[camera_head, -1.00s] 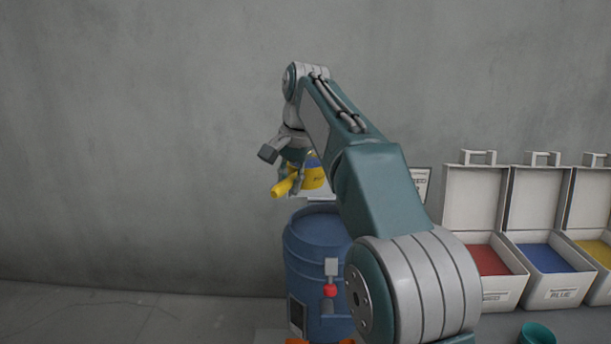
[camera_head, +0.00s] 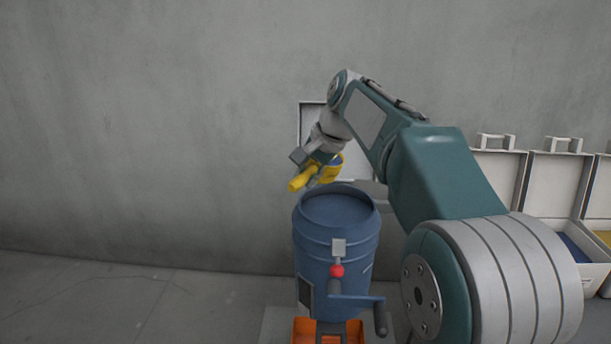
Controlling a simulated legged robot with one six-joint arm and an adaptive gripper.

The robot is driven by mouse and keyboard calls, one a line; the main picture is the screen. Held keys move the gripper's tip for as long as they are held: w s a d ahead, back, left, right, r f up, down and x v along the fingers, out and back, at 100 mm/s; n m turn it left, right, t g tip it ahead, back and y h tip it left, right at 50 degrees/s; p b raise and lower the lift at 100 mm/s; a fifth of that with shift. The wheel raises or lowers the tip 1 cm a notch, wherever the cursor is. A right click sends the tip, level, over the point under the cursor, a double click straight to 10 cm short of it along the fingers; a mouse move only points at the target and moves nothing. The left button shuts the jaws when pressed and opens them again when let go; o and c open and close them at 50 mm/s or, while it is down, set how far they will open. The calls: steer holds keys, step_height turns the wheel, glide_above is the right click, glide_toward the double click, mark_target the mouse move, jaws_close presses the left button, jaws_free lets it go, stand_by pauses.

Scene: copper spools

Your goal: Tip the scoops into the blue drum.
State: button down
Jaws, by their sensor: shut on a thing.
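The blue drum (camera_head: 336,255) stands upright in the middle, with a red knob and a crank on its front. Its top shows a dark blue, recessed surface. My gripper (camera_head: 316,176) is shut on a yellow scoop (camera_head: 300,182), just above the drum's back left rim. The scoop's handle points down to the left, and its cup is tilted. I cannot see what is in the cup.
An orange tray (camera_head: 302,332) sits at the drum's foot. White open cases (camera_head: 497,180) stand along the wall at right, partly behind my arm; one holds blue material (camera_head: 575,248), another yellow. The floor at left is clear.

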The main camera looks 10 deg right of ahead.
steer(key=shift+a+r+t+y, duration=0.1)
steer(key=shift+r+t+y, duration=0.2)
steer(key=shift+t+y, duration=0.4)
steer(key=shift+a+t+y, duration=0.2)
steer(key=shift+t+y, duration=0.1)
steer(key=shift+y, duration=0.4)
steer(key=t+y, duration=0.1)
steer(key=y, duration=0.1)
steer(key=d+t+y, duration=0.1)
steer(key=t+y, duration=0.1)
steer(key=shift+s, duration=0.2)
step_height(320, 180, down, 6)
steer(key=s+d+t+y, duration=0.2)
steer(key=t+y, duration=0.4)
steer(key=y, duration=0.2)
steer(key=shift+d+r, duration=0.2)
steer(key=shift+d, duration=0.15)
steer(key=shift+s, duration=0.1)
